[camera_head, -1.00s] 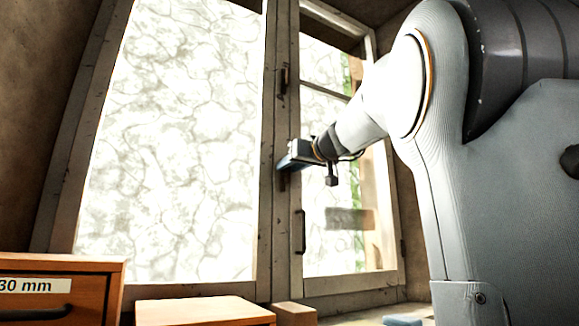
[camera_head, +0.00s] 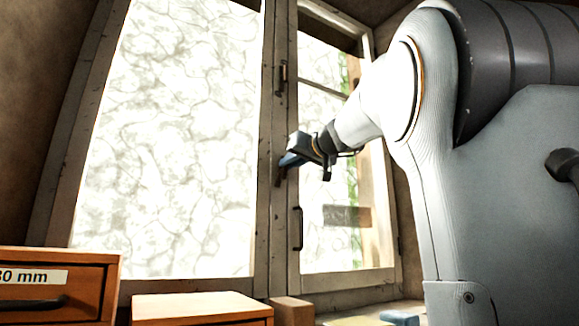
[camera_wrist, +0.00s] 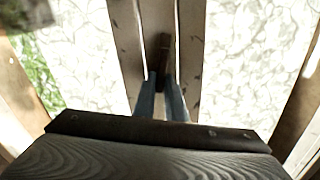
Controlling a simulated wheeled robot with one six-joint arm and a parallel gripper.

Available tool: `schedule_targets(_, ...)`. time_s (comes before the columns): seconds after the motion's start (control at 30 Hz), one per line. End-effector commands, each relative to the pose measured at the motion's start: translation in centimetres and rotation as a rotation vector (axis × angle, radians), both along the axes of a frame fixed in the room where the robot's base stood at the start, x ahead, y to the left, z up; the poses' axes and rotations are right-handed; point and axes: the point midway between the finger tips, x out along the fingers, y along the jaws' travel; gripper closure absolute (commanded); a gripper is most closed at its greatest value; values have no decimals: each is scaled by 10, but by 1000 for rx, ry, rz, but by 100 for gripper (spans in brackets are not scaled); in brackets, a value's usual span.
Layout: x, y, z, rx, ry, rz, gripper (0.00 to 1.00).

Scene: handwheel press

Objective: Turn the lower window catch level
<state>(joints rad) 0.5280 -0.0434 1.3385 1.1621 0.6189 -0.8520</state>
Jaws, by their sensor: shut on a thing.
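The lower window catch (camera_head: 278,178) is a small dark brown piece on the middle post of the window, mostly hidden behind my fingers in the head view. My gripper (camera_head: 286,162) has blue fingers and is shut on this catch. In the wrist view, the catch (camera_wrist: 163,50) shows between and beyond the fingertips (camera_wrist: 162,82), running along the post. Its exact angle is hard to tell because my fingers cover part of it.
An upper catch (camera_head: 283,78) sits higher on the same post. A dark pull handle (camera_head: 298,228) is on the right sash below my gripper. A drawer unit (camera_head: 75,258), a wooden box (camera_head: 200,306), a small block (camera_head: 293,311) and a blue item (camera_head: 400,317) stand below.

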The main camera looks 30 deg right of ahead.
Motion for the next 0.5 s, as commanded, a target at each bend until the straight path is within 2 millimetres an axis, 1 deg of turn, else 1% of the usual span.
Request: schedule_targets(0.5,0,-8,-4,486,16,-1,100)
